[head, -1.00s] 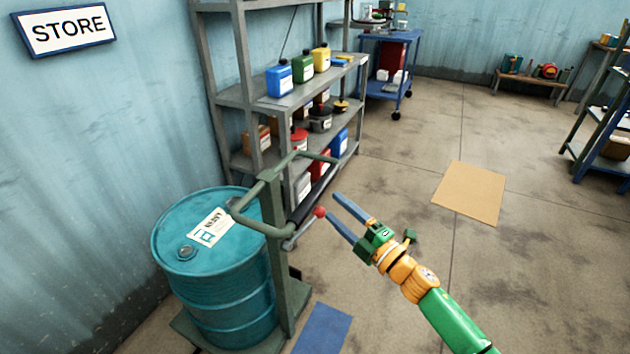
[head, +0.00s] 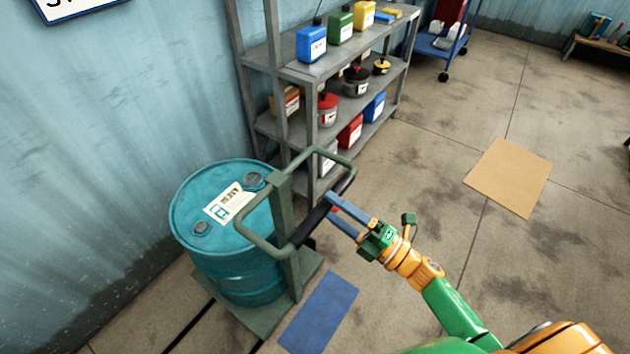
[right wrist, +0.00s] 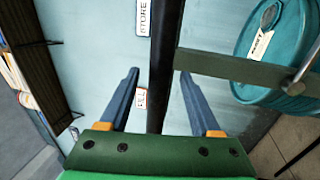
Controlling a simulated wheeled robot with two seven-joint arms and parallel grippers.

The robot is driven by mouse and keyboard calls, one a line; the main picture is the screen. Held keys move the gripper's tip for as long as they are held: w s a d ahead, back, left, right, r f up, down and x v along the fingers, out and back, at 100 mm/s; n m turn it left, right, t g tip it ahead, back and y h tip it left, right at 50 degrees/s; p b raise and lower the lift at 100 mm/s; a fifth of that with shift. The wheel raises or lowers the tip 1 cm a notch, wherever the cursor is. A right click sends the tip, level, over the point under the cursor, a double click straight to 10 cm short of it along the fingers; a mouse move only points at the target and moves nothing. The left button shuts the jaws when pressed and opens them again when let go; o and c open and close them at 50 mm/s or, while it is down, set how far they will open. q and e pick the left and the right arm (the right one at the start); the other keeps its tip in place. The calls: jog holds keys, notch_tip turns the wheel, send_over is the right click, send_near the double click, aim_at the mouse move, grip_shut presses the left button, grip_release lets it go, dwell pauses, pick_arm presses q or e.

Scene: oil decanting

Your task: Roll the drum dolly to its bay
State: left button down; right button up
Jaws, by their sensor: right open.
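The drum dolly (head: 285,221) is a green-grey frame with a looped push handle and a black grip bar (head: 309,224). It carries a teal drum (head: 240,270) with a white label, standing upright. My right gripper (head: 331,203) is at the grip bar with its fingers open. In the right wrist view the black bar (right wrist: 163,60) runs between the two blue fingers, with gaps on both sides. A little red shows between the fingers in the head view. My left gripper is out of view.
A blue floor patch (head: 320,312) lies right beside the dolly; a tan patch (head: 509,178) lies farther right. Grey shelving (head: 290,125) with cans and bottles stands behind the dolly, along the wall. A blue cart (head: 440,45) stands at the back. The floor to the right is mostly clear.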

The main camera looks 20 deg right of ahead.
aim_at(322, 200)
jog(key=x, duration=0.5)
jog(key=shift+w+p, duration=0.15)
jog(key=shift+p, duration=0.25)
jog(key=shift+r, duration=0.1)
grip_shut()
dwell(0.8)
